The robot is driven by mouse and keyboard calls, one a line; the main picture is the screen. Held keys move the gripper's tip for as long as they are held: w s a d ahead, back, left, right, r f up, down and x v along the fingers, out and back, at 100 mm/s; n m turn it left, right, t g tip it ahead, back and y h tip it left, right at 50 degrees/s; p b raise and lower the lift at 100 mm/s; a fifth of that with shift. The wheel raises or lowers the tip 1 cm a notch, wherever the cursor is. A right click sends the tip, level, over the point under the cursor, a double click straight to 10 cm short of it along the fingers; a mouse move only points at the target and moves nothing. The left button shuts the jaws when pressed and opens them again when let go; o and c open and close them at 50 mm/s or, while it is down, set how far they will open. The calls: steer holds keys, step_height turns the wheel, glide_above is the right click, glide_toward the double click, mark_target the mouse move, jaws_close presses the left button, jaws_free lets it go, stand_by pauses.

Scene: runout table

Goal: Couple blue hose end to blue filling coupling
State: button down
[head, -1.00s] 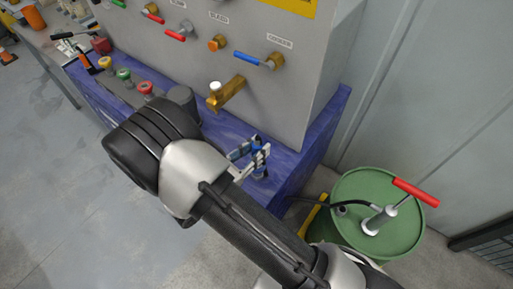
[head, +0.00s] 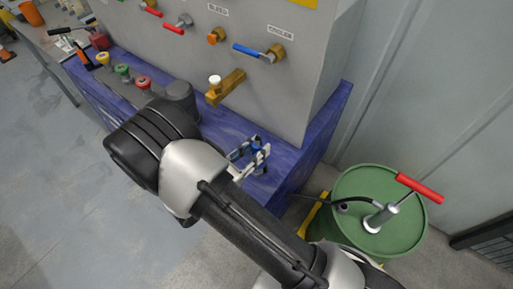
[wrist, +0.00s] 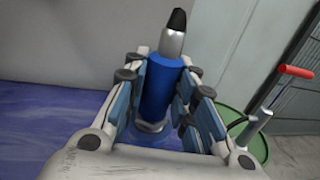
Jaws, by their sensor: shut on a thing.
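My gripper (head: 258,156) is shut on the blue hose end (wrist: 158,88). In the wrist view this is an upright blue cylinder with a silver neck and black tip, between the blue finger pads. In the head view only a small blue part of it (head: 256,143) shows between the fingers, over the purple ledge. Couplings or knobs in yellow (head: 103,58), green (head: 122,71) and red (head: 143,82) stand in a row on the ledge to the left. I cannot make out a blue filling coupling; my arm covers part of the ledge.
The grey panel (head: 300,90) rises behind the gripper, with a blue-handled valve (head: 258,52) and a brass spout (head: 226,88) sticking out. A green drum (head: 350,190) with a red-handled pump (head: 420,189) stands at right. Grey floor (head: 60,170) is open at left.

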steer(key=shift+f, duration=0.35)
steer(key=c, duration=1.2)
jaws_free()
steer(key=shift+c, duration=0.2)
steer(key=v, duration=1.2)
steer(key=shift+r, duration=0.1)
